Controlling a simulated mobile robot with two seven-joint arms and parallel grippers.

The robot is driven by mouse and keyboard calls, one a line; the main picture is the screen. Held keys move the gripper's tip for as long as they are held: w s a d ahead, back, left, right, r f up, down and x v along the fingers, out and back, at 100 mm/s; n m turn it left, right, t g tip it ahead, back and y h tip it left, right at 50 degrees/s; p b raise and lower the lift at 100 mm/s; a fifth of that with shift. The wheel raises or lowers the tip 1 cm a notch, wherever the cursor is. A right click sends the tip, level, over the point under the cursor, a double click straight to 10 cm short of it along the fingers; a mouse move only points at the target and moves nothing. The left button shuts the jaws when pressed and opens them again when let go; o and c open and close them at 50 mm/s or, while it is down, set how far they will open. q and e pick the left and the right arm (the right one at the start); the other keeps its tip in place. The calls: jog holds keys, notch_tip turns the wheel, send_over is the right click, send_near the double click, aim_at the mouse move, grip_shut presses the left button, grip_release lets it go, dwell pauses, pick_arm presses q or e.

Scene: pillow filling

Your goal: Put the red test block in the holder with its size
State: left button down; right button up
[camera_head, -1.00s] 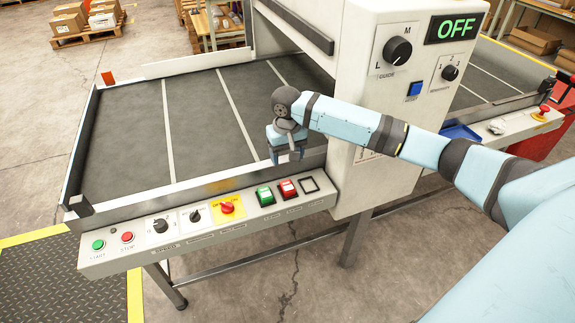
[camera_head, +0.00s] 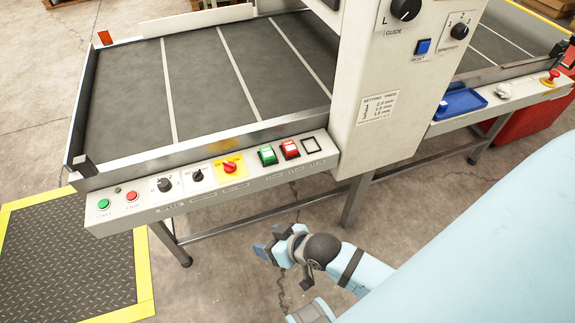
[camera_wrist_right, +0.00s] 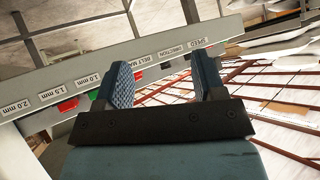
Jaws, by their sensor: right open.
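The red test block (camera_head: 289,149) sits in the middle of three square holders on the front control panel; it also shows in the right wrist view (camera_wrist_right: 67,104), by the 1.5 mm label. The green block (camera_head: 267,155) sits in the holder to its left, by the 1.0 mm label in the wrist view. My right gripper (camera_head: 261,250) is open and empty, below and in front of the panel, apart from the blocks. My left gripper is not in view.
The panel (camera_head: 228,187) also carries start and stop buttons, knobs and a yellow-backed red switch (camera_head: 230,167). The dark belt (camera_head: 200,95) behind it is empty. A blue tray (camera_head: 460,102) and a white lump (camera_head: 504,91) lie on the right ledge.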

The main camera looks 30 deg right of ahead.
jog(key=shift+t+h, duration=0.5)
jog(key=shift+t, duration=0.1)
jog(key=s, duration=0.1)
jog(key=s+d, duration=0.1)
jog(key=s, duration=0.2)
jog(key=shift+s+d+r, duration=0.25)
jog(key=shift+d+r, duration=0.15)
